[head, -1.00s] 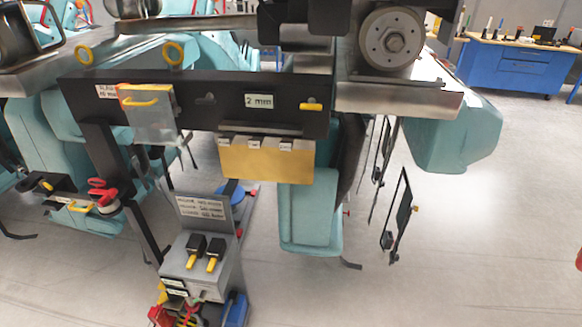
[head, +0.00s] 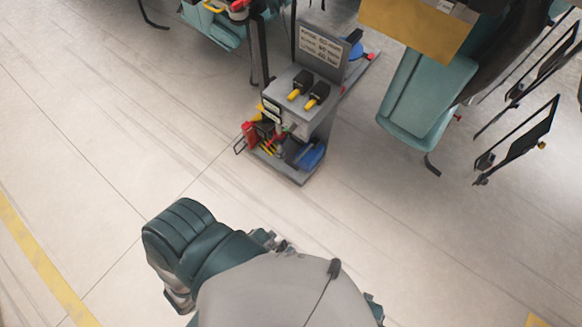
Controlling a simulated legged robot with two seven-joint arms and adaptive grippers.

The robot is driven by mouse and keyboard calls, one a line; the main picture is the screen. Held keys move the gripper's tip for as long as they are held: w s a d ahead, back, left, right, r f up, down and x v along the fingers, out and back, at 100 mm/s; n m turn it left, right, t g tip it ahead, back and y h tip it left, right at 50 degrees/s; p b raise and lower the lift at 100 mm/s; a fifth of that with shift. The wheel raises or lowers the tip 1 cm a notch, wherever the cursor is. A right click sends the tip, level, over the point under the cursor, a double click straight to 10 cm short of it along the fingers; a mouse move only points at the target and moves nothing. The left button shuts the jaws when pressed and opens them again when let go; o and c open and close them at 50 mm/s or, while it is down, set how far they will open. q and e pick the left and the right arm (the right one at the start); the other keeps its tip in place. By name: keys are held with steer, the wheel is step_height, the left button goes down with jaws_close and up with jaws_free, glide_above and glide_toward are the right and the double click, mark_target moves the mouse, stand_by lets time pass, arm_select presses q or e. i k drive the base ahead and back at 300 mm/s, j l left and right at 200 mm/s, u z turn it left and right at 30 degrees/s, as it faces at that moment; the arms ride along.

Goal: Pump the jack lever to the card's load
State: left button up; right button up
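A grey stand (head: 322,118) is on the floor at upper middle in the head view. A card (head: 320,46) with several lines of print stands upright at its back; the print is too small to read surely. Two black levers with yellow ends sit on its top, one at left (head: 298,86) and one at right (head: 316,95). I cannot tell which part is the jack lever. A red part (head: 250,134) and a blue part (head: 311,156) sit low at its front. Neither gripper shows. Parts of my own body fill the lower middle, well short of the stand.
A teal seat (head: 430,100) hangs to the right of the stand, under a yellow block (head: 420,25). Black-framed panels (head: 518,138) hang at far right. A yellow floor line (head: 45,265) runs at lower left. The floor before the stand is clear.

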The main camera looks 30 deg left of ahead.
mark_target(293, 165)
steer(key=k+j+u, duration=0.25)
steer(key=k+u, duration=0.2)
steer(key=k+j+u, duration=0.4)
